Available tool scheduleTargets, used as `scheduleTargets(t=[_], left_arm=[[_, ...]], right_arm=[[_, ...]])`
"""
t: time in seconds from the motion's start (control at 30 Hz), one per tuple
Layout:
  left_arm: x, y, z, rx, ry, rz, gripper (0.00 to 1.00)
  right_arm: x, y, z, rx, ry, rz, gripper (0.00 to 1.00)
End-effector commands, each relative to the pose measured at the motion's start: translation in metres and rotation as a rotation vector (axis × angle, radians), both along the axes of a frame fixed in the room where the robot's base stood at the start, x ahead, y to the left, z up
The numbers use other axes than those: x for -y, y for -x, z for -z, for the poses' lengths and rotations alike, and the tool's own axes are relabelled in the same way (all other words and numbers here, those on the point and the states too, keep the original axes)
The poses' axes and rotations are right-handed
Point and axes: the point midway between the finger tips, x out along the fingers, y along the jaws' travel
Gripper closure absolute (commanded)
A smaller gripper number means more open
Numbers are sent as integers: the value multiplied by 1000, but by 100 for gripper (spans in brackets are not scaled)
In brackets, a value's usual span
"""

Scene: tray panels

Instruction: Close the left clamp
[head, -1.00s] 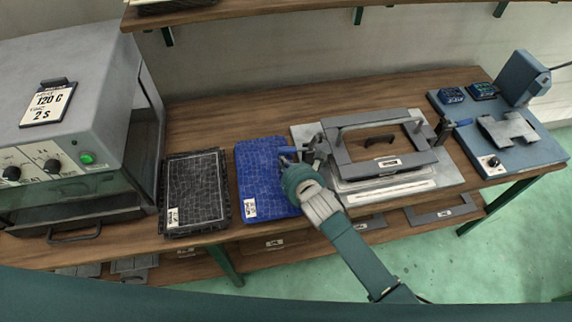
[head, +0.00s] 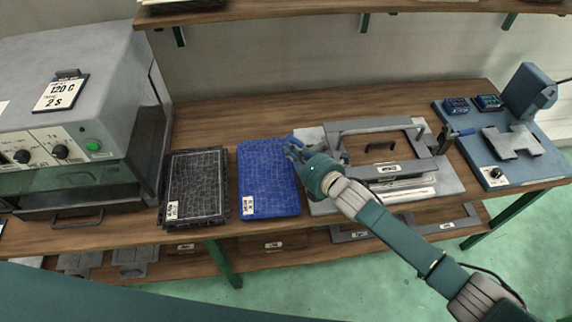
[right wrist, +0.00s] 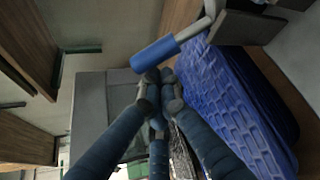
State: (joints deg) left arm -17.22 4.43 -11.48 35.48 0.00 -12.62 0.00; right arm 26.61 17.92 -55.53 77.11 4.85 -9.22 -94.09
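The left clamp (head: 339,152) is dark metal with a blue handle (right wrist: 157,52). It stands at the left edge of the grey frame fixture (head: 344,170). In the right wrist view its handle points out to the left, away from the frame. My right gripper (right wrist: 159,76) has its fingertips drawn together just beside the handle, with nothing visible between them. I cannot tell whether they touch the handle. In the head view the gripper hides part of the clamp. My left gripper is not in view.
A blue panel (head: 265,178) and a black panel (head: 196,183) lie left of the fixture, by a grey oven (head: 80,80). The right clamp (head: 450,133) stands at the fixture's other side, near a blue device (head: 525,92). A shelf (head: 330,10) overhangs the back.

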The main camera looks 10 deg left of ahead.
Motion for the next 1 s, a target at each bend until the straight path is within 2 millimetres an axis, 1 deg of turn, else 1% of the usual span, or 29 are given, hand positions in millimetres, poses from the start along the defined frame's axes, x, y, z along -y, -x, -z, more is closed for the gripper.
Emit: scheduleTargets(t=[0.03,0.3,0.5,0.7,1.0], left_arm=[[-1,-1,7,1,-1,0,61],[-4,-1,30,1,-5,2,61],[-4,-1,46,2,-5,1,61],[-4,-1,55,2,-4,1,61],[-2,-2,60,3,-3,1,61]], right_arm=[[4,-2,0,-5,-38,0,100],[18,-5,-12,-70,-271,1,100],[27,-8,-18,-106,-404,1,100],[33,-9,-23,-130,-489,2,100],[36,-10,-27,-145,-539,2,100]])
